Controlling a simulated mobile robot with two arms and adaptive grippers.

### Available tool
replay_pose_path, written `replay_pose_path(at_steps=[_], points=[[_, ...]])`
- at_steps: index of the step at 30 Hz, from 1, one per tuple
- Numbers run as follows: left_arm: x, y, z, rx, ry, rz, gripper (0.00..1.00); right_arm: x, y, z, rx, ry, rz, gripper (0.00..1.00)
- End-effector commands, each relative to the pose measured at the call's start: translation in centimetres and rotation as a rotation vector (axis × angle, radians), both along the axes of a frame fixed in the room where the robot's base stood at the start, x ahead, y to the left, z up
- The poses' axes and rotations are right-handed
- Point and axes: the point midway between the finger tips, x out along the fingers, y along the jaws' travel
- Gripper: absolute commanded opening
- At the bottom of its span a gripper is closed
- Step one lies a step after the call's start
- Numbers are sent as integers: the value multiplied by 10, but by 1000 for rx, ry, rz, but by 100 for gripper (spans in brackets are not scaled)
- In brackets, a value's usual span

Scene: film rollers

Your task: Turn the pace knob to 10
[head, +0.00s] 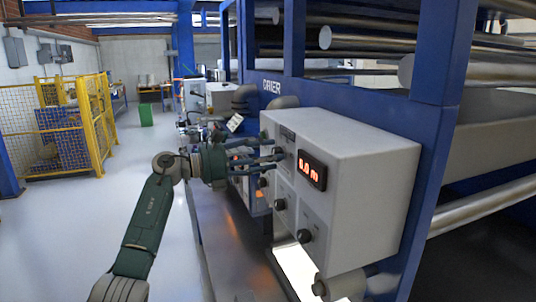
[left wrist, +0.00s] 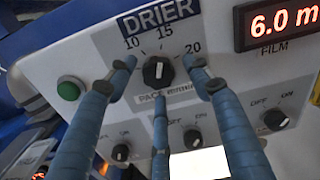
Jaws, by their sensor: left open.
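The pace knob (left wrist: 157,70) is a black dial with a white pointer line, on the white drier panel (left wrist: 50,60) in the left wrist view. Marks 10, 15 and 20 arc above it, and the pointer stands about upright, near 15. My left gripper (left wrist: 158,76) is open, its blue fingers spread to the left, right and below the knob, with no clear contact visible. In the head view my left gripper (head: 277,158) reaches the front of the grey control box (head: 350,150), and its fingers largely hide the pace knob. My right gripper is not in view.
A red display (left wrist: 280,20) reads 6.0 m, labelled FILM. A green button (left wrist: 69,91) sits left of the knob. Several on/off switches line the lower panel, one at lower right (left wrist: 276,120). Blue machine frame (head: 440,70) stands behind the box; open floor (head: 80,230) lies left.

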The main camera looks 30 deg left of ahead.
Motion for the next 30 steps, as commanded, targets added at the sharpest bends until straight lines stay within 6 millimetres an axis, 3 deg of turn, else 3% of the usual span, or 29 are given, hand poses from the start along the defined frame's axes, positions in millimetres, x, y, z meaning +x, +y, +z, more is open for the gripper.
replay_pose_path(at_steps=[4, 11, 30], points=[[0, 0, 0, 0, 0, 0, 51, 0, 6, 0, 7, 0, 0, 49], [0, 0, 0, 0, 0, 0, 7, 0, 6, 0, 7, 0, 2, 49], [-1, -1, -3, -6, 13, -3, 6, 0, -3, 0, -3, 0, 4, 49]])
